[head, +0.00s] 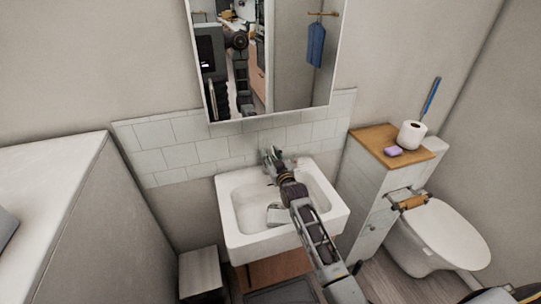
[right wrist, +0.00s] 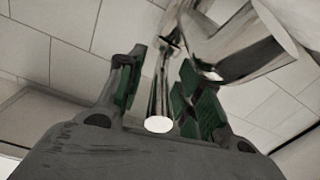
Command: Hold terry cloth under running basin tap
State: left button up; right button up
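The white basin (head: 240,237) is mounted on the wall below the mirror. Its tap (right wrist: 235,50) is chrome; in the head view my right arm and gripper largely cover it. My right gripper (head: 273,160) is at the tap. In the right wrist view its green-padded fingers (right wrist: 157,98) stand apart on either side of the tap's slim chrome lever (right wrist: 160,95), with gaps beside it. I see no running water. My left gripper is not directly in view.
The mirror (head: 285,90) hangs above the tiles and reflects a hanging blue cloth (head: 316,45). On the right stand a wood-topped cabinet (head: 372,140) with a paper roll (head: 411,135) and purple soap (head: 393,151), and a toilet (head: 445,230). A pale ledge (head: 45,190) is at left.

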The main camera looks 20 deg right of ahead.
jog(key=shift+w, duration=0.5)
jog(key=shift+c, duration=0.4)
grip_shut()
